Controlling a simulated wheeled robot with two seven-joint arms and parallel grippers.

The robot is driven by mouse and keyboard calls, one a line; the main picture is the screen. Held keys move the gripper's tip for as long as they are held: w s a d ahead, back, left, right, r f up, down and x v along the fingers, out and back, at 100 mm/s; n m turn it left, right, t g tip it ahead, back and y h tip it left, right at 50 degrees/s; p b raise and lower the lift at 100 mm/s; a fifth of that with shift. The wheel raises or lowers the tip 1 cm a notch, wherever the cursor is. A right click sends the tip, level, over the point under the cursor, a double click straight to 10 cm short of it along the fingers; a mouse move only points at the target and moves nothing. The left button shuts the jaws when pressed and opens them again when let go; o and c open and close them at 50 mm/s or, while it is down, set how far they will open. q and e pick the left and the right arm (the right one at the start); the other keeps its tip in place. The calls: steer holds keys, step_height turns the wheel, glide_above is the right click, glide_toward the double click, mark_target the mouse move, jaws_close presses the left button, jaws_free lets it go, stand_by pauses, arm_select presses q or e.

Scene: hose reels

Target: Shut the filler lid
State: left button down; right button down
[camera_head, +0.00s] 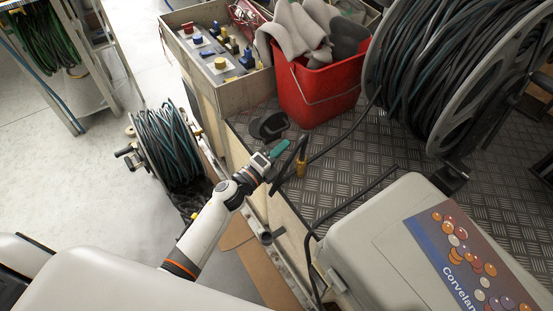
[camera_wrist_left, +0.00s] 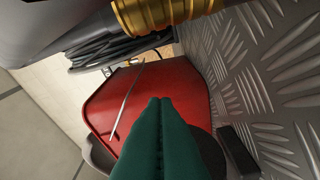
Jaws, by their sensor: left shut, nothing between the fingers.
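A dark round piece (camera_head: 270,124), which looks like the filler lid, stands tilted at the deck edge in front of the red bucket. Its hinge and opening cannot be made out. In the left wrist view a dark rounded form (camera_wrist_left: 211,155), partly hidden behind my fingers, seems to be the same part, with a black block (camera_wrist_left: 238,151) beside it. My left gripper (camera_head: 280,149) has green fingers, pressed together and empty, just nearer than the dark piece and apart from it in the head view. The shut fingers (camera_wrist_left: 160,110) also point toward the bucket in the wrist view. My right gripper is not in view.
The red bucket (camera_head: 318,95) holds grey cloths. A brass fitting (camera_head: 301,168) and black hose lie close right of my left gripper. A large hose reel (camera_head: 455,70) and a grey case (camera_head: 400,240) flank the chequer-plate deck (camera_head: 340,170). A smaller reel (camera_head: 165,145) stands left.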

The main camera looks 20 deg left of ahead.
arm_select(q)
steer(key=shift+w+a+r, duration=0.3)
steer(key=shift+w+a, duration=0.25)
steer(key=shift+a, duration=0.25)
steer(key=shift+w+a+r+n+p, duration=0.15)
steer(key=shift+r+n+p, duration=0.2)
steer(key=shift+p, duration=0.4)
